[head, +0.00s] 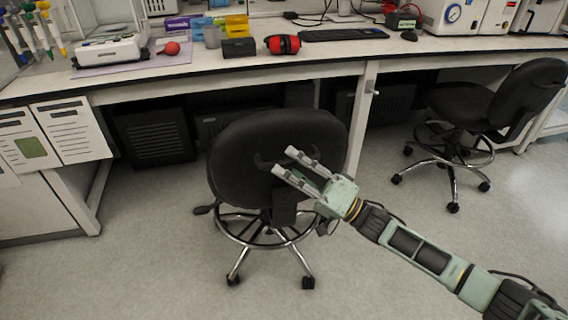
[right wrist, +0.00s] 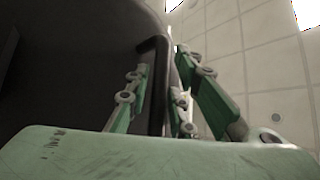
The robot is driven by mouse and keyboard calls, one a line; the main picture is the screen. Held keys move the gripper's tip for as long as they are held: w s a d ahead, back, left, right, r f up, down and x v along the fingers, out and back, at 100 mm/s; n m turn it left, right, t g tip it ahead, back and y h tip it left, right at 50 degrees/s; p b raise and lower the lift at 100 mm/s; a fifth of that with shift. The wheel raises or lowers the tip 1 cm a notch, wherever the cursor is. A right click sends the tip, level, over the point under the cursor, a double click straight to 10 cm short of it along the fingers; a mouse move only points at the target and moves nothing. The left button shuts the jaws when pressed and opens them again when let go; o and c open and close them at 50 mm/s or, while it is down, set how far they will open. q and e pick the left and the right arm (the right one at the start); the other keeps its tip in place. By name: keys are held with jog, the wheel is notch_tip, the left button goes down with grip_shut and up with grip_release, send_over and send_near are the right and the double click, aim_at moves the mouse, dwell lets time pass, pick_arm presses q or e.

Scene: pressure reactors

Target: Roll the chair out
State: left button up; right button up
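The near black office chair (head: 240,170) stands in front of the bench, its backrest toward me, on a chrome foot ring and castors. My right gripper (head: 283,161) is at the back of its backrest, fingers apart and pointing at it. In the right wrist view, a black curved bar on the backrest (right wrist: 158,85) runs between the fingers (right wrist: 155,95). The fingers look open around it; I cannot tell whether they touch it. The seat is mostly hidden behind the backrest. My left gripper is not in view.
A second black chair (head: 500,105) stands at the right. The white bench (head: 200,72) runs across the back, holding red ear muffs (head: 283,44) and a keyboard (head: 343,34). White cabinets (head: 55,135) stand at the left. The grey floor (head: 150,265) in front is clear.

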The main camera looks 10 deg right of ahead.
jog(key=v, duration=1)
jog(key=shift+d, duration=0.2)
jog(key=shift+s+f, duration=0.1)
